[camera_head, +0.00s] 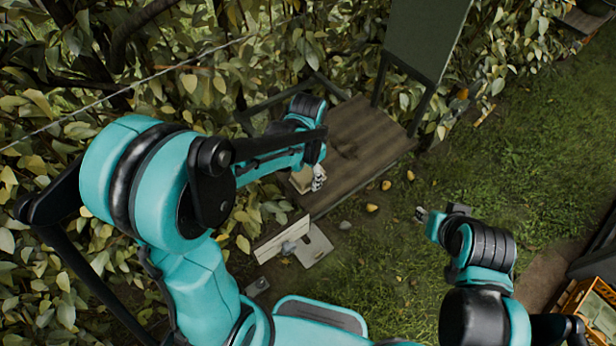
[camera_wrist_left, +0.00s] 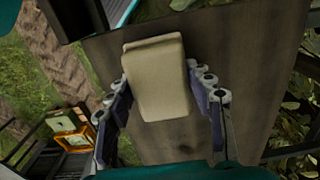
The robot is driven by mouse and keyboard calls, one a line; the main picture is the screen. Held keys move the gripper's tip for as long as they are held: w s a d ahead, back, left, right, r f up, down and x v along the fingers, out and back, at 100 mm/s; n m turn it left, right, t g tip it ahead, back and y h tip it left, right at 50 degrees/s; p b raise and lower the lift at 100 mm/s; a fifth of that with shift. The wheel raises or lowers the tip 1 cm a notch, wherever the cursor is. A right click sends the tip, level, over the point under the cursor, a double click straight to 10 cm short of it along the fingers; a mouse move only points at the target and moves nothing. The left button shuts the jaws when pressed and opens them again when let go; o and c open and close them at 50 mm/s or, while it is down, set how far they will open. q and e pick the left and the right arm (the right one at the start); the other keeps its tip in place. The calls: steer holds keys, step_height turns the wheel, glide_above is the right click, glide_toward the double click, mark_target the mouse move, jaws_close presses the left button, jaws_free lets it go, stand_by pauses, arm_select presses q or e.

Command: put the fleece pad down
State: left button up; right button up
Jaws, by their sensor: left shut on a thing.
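The fleece pad (camera_wrist_left: 158,78) is a beige, thick rectangular pad between the two fingers of my left gripper (camera_wrist_left: 163,112) in the left wrist view. That gripper is shut on it. In the head view my left gripper (camera_head: 318,178) is at the near left edge of a brown wooden platform, and a small beige part of the pad (camera_head: 301,180) shows beside it. The platform surface (camera_wrist_left: 245,70) lies behind the pad in the wrist view; I cannot tell whether they touch. My right gripper (camera_head: 421,214) is over the grass, small and partly hidden by its wrist; its opening is unclear.
The wooden platform (camera_head: 372,135) has a dark upright panel (camera_head: 425,38) at its back. Several yellow pears lie on the grass, one (camera_head: 372,208) near the platform. A pale board (camera_head: 315,245) is in front. An orange crate (camera_head: 597,308) stands at lower right. Leafy branches crowd the left.

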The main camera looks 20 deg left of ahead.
arm_select(q)
steer(key=shift+f, duration=0.7)
steer(key=shift+f+b, duration=0.2)
steer(key=shift+b, duration=0.1)
steer(key=o, duration=1.6)
steer(key=shift+c, duration=0.2)
steer(key=shift+w+f, duration=0.1)
